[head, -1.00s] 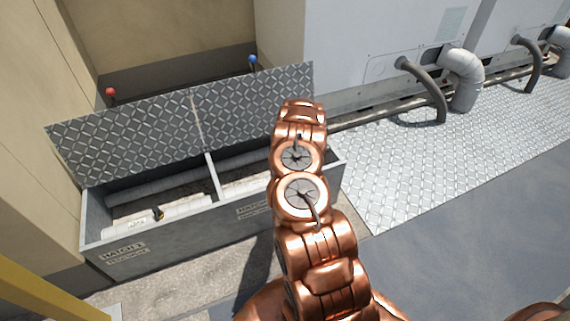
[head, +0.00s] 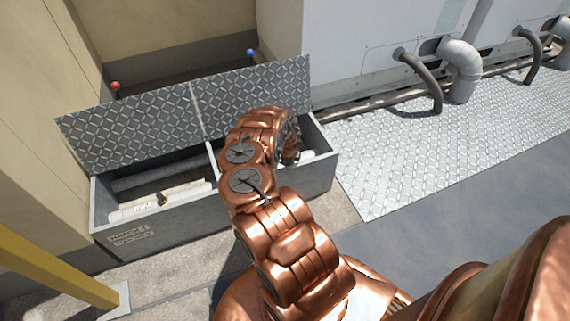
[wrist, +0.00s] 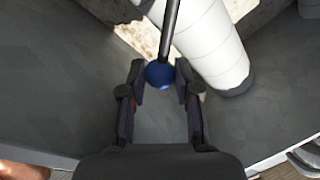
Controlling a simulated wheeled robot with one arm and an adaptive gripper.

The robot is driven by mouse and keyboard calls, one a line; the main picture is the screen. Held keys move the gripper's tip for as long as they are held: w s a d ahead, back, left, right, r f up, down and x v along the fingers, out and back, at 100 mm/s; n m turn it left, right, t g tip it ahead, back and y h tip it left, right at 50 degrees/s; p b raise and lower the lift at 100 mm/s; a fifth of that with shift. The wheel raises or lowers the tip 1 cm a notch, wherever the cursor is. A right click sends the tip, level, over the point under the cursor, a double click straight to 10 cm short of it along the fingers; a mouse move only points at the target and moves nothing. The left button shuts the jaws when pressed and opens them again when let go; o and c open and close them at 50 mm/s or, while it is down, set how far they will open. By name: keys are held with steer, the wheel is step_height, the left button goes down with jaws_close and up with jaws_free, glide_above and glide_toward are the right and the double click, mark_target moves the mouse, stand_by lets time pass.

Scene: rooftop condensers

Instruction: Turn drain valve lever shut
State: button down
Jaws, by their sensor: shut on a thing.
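A dark lever rod (wrist: 170,28) with a blue ball knob (wrist: 160,74) at its end shows in the wrist view. My gripper (wrist: 160,72) is shut on the blue knob, with one dark finger on each side of it. The rod runs away from the fingers, toward the top of the picture. In the head view, my gripper (head: 291,152) reaches down into the right compartment of the grey box (head: 112,226). My arm hides the lever and most of that compartment there. The valve body is not visible.
A white pipe (wrist: 205,42) lies close beside the lever. The raised tread-plate lids (head: 130,138) stand behind the box. Red (head: 115,85) and blue (head: 251,53) balls stand behind them. A yellow post (head: 55,268) is at lower left.

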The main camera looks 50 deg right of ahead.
stand_by(0.4)
steer(key=c, duration=0.8)
jaws_free()
step_height(320, 180, up, 8)
steer(key=shift+w+a+r, duration=0.1)
steer(key=shift+r, duration=0.9)
